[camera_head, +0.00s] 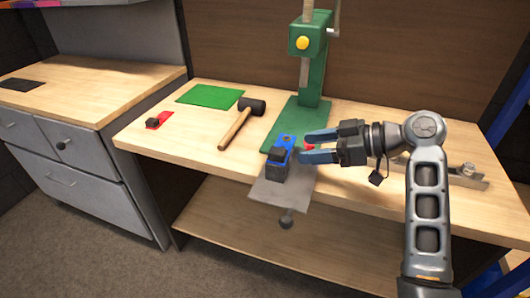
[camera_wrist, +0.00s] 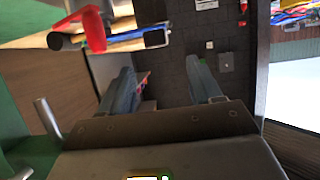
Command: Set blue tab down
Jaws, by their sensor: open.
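The blue tab (camera_head: 287,142), with a black knob on it, sits at the front of the green press on a dark block over a grey plate. My gripper (camera_head: 302,147) is just right of it in the head view, fingers apart and pointing left. Nothing is clearly held between them. A small red piece shows between the fingers. In the wrist view my gripper (camera_wrist: 160,63) is open, and a blue bar (camera_wrist: 122,38) with black ends shows at upper left. I cannot tell whether a finger touches the tab.
The green press (camera_head: 312,75) stands behind. A black-headed mallet (camera_head: 237,124), a green mat (camera_head: 209,96) and a red tab (camera_head: 160,120) with a black knob lie to the left. A metal bracket (camera_head: 465,175) lies right. The front left of the bench is bare.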

